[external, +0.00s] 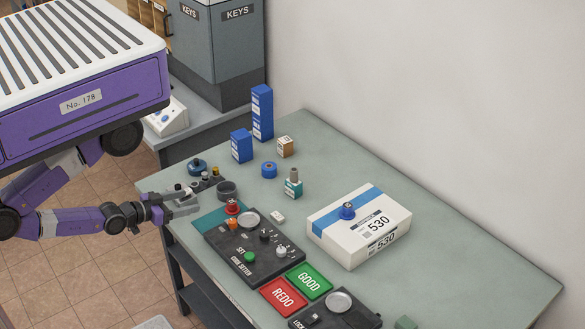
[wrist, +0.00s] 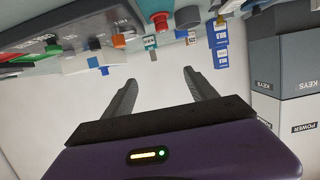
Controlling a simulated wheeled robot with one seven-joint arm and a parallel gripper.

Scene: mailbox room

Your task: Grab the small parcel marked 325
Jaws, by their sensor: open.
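Small boxes on the table include a brown one with a white label (external: 286,146), a teal and white one (external: 293,188), and blue ones (external: 241,146). The large white parcel with a blue stripe (external: 340,225) reads 530. My gripper (external: 186,196) is at the table's left edge in the external view, beside a dark round cup and apart from the small boxes. In the wrist view, where the scene is upside down, my open gripper (wrist: 158,76) has nothing between its fingers.
A black code setter panel (external: 250,248) with knobs lies in front of my gripper. Green GOOD (external: 309,280) and red REDO (external: 283,297) pads lie beyond it. A tall blue box (external: 262,112) stands at the back. A grey KEYS cabinet (external: 215,55) stands behind the table.

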